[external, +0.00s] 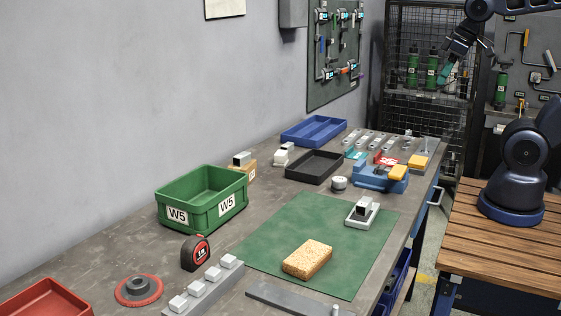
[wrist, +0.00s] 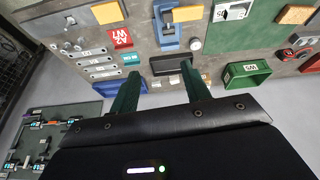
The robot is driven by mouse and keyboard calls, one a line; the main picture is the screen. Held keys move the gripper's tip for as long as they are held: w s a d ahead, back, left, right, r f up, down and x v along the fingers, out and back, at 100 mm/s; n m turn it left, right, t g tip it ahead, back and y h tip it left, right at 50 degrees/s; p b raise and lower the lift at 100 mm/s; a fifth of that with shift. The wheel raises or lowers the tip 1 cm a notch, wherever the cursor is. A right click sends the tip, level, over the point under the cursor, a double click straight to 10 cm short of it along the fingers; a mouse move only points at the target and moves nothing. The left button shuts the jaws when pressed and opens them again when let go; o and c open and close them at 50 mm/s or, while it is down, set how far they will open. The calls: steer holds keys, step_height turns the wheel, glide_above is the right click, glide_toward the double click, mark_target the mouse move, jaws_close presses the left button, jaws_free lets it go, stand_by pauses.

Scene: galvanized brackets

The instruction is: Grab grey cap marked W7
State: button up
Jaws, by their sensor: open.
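A small round pale grey piece (external: 339,183), which looks like a cap, stands on the bench beside the blue vise. It also shows as a round piece in the wrist view (wrist: 196,45). No W7 marking is legible on it. Several light grey blocks (external: 229,261) sit on a rail at the front, and a row of grey pieces (external: 378,142) sits at the back; their markings are unreadable too. My gripper (external: 447,72) is high above the far end of the bench, well away from these pieces. In the wrist view its two green fingers (wrist: 160,67) are apart, with nothing held.
The green bin (external: 203,212) marked W5, black tray (external: 314,167), blue tray (external: 313,131) and blue vise (external: 380,177) stand on the bench. A sponge (external: 307,260) and a white fixture (external: 362,212) sit on the green mat (external: 335,228), which has bare areas.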

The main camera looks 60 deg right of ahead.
steer(key=w+a+f+n+g, duration=0.1)
steer(key=w+a+f+n, duration=0.15)
steer(key=w+n, duration=0.45)
steer(key=n+g, duration=0.3)
steer(key=n, duration=0.7)
glide_toward(340, 178)
steer(key=shift+s+d+f, duration=0.2)
steer(key=shift+s+d, duration=0.05)
steer(key=shift+s, duration=0.05)
steer(key=shift+w+f, duration=0.2)
steer(key=shift+f, duration=2.5)
steer(key=f, duration=0.3)
steer(key=shift+w+a+f, duration=0.2)
steer(key=shift+a+f, duration=0.1)
steer(key=shift+a, duration=0.1)
steer(key=shift+w+f, duration=0.1)
steer(key=shift+f, duration=0.65)
steer(key=c, duration=0.7)
